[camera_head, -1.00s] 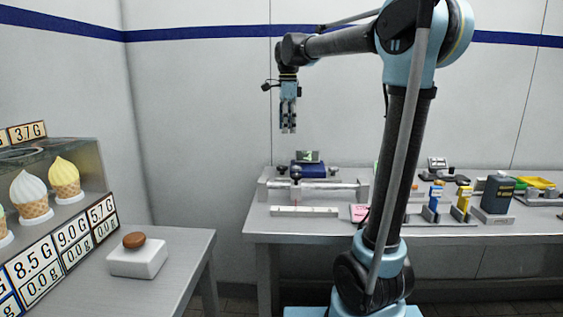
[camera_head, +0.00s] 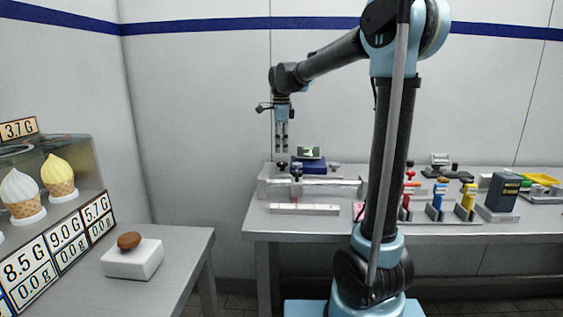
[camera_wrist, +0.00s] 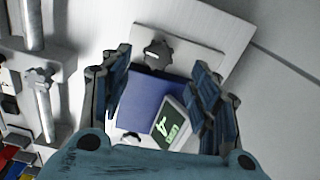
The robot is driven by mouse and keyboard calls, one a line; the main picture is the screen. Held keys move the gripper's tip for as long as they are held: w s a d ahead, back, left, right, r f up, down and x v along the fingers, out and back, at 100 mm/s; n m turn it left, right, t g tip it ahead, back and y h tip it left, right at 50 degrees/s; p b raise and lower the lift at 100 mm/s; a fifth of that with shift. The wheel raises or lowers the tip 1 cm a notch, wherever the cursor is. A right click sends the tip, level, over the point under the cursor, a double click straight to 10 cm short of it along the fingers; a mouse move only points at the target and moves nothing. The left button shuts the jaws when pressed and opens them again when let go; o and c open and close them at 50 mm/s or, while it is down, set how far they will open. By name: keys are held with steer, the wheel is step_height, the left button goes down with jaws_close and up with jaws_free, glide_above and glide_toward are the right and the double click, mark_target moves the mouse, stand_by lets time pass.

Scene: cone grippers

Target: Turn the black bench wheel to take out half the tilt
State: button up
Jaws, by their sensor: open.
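My gripper (camera_head: 281,150) points straight down above the left part of the bench instrument, open and empty. In the wrist view its two fingers stand wide apart on either side of a blue block (camera_wrist: 145,98). A black lobed knob (camera_wrist: 156,54) on a pale plate lies beyond the block, between the fingertips in the picture; I see no contact. Another dark knob (camera_wrist: 131,138) is on the near side of the block. I cannot tell which knob is the bench wheel.
The metal bench (camera_head: 262,226) also holds a clear tube fixture (camera_head: 325,187), a white strip (camera_head: 304,209), coloured upright tools (camera_head: 438,197) and a dark box (camera_head: 502,191). A side table (camera_head: 185,262) bears a white block with a brown button (camera_head: 129,241).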

mark_target(282, 162)
steer(key=shift+f, duration=3.15)
steer(key=shift+c, duration=0.2)
steer(key=c, duration=1)
